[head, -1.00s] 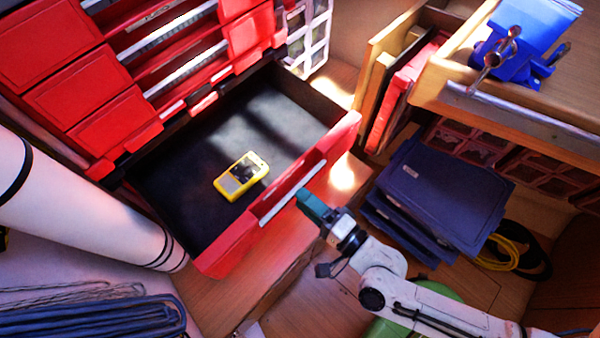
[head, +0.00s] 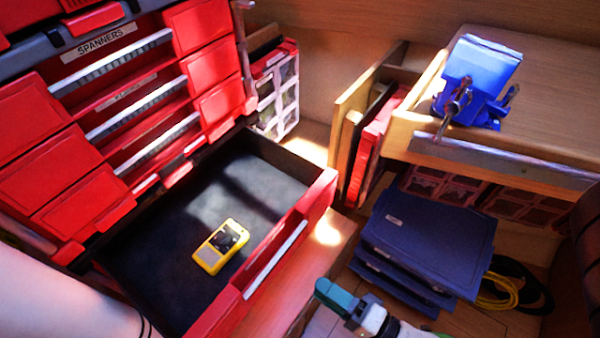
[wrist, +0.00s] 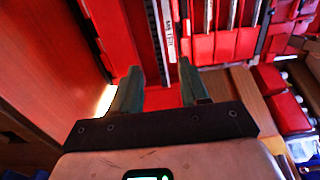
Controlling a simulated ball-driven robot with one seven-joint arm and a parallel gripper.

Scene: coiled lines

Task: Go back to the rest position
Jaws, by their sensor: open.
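My gripper (head: 336,296) is at the bottom of the head view, just right of the open red drawer's front. In the wrist view my gripper (wrist: 160,92) shows its two green fingers spread apart, with nothing between them. Most of my arm is out of the head view. The wrist camera looks toward red cabinet parts and the labelled spanner rack (wrist: 170,40).
The open drawer (head: 262,262) holds a yellow device (head: 221,247). Blue cases (head: 425,240) lie stacked right of my gripper, with a yellow coil (head: 497,290) beside them. A blue vise (head: 478,82) sits on the wooden bench (head: 560,95).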

